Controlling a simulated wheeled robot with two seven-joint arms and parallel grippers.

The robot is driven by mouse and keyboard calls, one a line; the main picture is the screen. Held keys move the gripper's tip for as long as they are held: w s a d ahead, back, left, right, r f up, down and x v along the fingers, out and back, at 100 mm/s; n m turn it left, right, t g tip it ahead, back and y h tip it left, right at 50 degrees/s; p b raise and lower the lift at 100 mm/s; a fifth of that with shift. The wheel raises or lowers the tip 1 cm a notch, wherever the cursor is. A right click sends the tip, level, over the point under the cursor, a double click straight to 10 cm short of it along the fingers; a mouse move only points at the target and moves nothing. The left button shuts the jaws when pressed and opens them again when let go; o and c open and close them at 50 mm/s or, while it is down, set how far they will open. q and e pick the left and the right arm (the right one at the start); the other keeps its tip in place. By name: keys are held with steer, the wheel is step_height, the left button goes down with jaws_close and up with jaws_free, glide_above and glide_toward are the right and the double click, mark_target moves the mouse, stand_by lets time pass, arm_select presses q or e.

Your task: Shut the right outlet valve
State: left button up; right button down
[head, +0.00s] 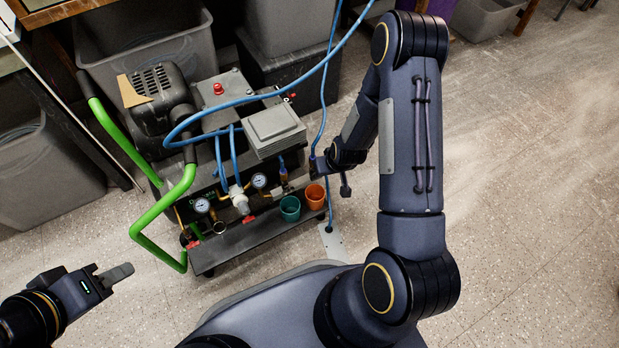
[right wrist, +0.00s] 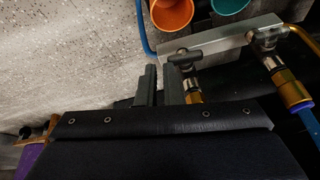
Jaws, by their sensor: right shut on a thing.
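The right outlet valve (right wrist: 187,58) shows in the right wrist view, a dark T-shaped handle on a brass and steel fitting beside a grey metal plate. A second similar valve (right wrist: 266,40) is to its right, with a blue hose below. My right gripper (right wrist: 160,78) is shut at the first valve's handle; the exact contact is hard to see. In the head view my right gripper (head: 318,166) is at the right side of the compressor (head: 235,150), hiding part of the fittings. My left gripper (head: 118,273) is at the lower left, away from the compressor; its opening is unclear.
An orange cup (head: 315,195) and a teal cup (head: 290,208) stand at the compressor's front right. Blue hoses (head: 330,75) loop over it. A green handle frame (head: 165,205) is on its left. Grey bins (head: 150,55) stand behind. The floor at right is clear.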

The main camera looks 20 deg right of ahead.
steer(key=shift+d+f, duration=0.2)
steer(key=shift+d, duration=0.1)
step_height(320, 180, up, 6)
steer(key=r+p, duration=0.1)
steer(key=p, duration=0.4)
steer(key=s+d+r+p, duration=0.1)
steer(key=s+d+r, duration=0.2)
steer(key=d, duration=0.5)
steer(key=shift+d+p, duration=0.15)
steer(key=shift+p, duration=0.15)
